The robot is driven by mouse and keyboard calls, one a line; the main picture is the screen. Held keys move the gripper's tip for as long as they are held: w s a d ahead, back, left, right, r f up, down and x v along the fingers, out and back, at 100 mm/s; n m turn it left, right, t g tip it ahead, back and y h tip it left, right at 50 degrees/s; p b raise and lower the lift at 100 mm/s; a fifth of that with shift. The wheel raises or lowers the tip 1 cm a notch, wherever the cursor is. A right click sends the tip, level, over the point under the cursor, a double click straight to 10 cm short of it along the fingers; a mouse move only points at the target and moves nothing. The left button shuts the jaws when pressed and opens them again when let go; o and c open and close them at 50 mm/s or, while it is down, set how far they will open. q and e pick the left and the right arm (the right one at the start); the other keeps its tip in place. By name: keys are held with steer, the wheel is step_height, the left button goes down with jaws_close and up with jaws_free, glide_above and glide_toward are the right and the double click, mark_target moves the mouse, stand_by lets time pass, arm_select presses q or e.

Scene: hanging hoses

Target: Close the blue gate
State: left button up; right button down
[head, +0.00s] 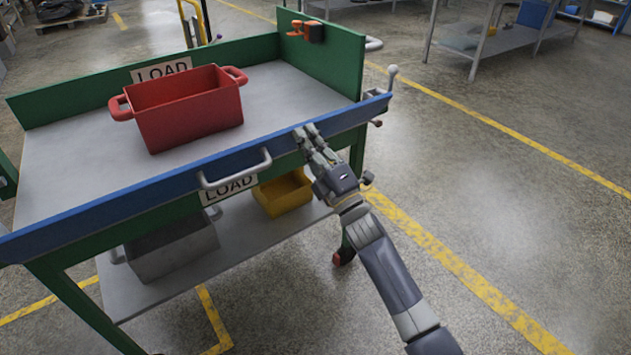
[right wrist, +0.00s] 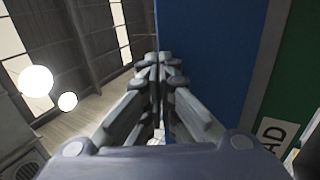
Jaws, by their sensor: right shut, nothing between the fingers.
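The blue gate (head: 130,203) is a long bar along the front of the green cart's top deck. It has a pale grey handle (head: 235,180) on its outer face. Its right end is by the cart's right post, near a latch with a light ball knob (head: 392,70). I cannot tell whether it is latched. My right gripper (head: 305,130) is shut and empty at the gate's outer side, right of the handle. In the right wrist view the shut fingertips (right wrist: 160,58) are close beside the blue gate face (right wrist: 215,65); contact is unclear. My left gripper is out of view.
A red bin (head: 190,110) stands on the top deck (head: 290,90). A yellow bin (head: 284,193) and a grey bin (head: 172,250) are on the lower shelf. An orange object (head: 307,31) is on the green side panel. The floor to the right is clear up to a workbench (head: 500,38).

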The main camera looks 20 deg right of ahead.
steer(key=p+x, duration=0.1)
steer(key=x, duration=0.3)
steer(key=shift+r, duration=0.25)
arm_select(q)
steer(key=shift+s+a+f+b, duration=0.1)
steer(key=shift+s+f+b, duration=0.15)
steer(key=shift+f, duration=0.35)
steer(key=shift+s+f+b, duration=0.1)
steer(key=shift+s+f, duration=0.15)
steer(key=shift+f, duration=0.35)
arm_select(e)
steer(key=shift+x, duration=0.95)
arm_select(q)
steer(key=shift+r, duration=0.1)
arm_select(e)
steer(key=shift+f, duration=0.15)
steer(key=shift+d, duration=0.1)
